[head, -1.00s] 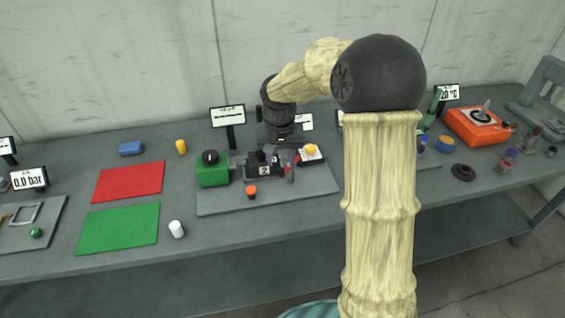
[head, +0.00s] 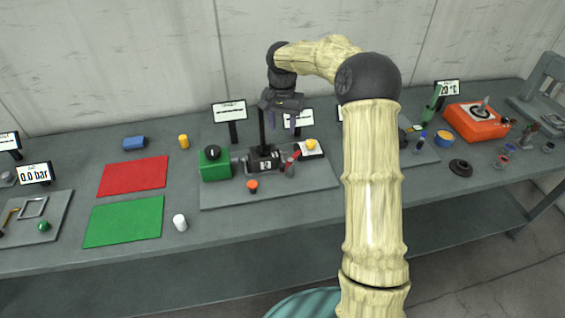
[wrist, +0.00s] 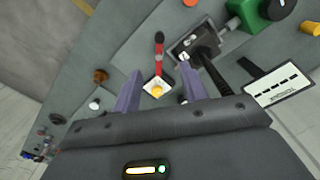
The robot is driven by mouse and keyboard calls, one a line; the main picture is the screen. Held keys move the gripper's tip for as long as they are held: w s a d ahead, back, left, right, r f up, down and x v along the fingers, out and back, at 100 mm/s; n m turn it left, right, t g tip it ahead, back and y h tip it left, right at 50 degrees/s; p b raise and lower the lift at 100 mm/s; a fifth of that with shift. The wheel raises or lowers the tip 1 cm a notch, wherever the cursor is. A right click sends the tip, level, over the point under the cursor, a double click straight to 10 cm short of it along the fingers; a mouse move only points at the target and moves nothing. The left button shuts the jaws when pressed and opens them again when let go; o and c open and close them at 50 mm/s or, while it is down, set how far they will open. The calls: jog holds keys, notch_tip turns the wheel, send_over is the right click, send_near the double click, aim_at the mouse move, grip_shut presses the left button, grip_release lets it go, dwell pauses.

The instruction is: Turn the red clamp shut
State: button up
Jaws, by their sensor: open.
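The red clamp (head: 296,155) is a short red lever with a dark end, at the right end of the dark numbered block (head: 263,158) on the grey board. It also shows in the wrist view (wrist: 159,46), with black parts at its ends, beside the block. My gripper (head: 282,124) is open and empty above and behind the clamp, apart from it. In the wrist view my two purple fingers (wrist: 161,72) are spread, with the clamp beyond their tips. Whether the clamp is fully shut, I cannot tell.
A green box (head: 214,170) with a black knob stands left of the block. A yellow ball (head: 311,144) sits on a white pad right of the clamp. An orange-topped button (head: 252,185) is in front. A black post (head: 262,130) rises close to my gripper.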

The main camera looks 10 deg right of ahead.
aim_at(282, 164)
notch_tip(282, 164, down, 16)
jog(key=p, duration=0.4)
jog(key=shift+f, duration=0.25)
grip_shut()
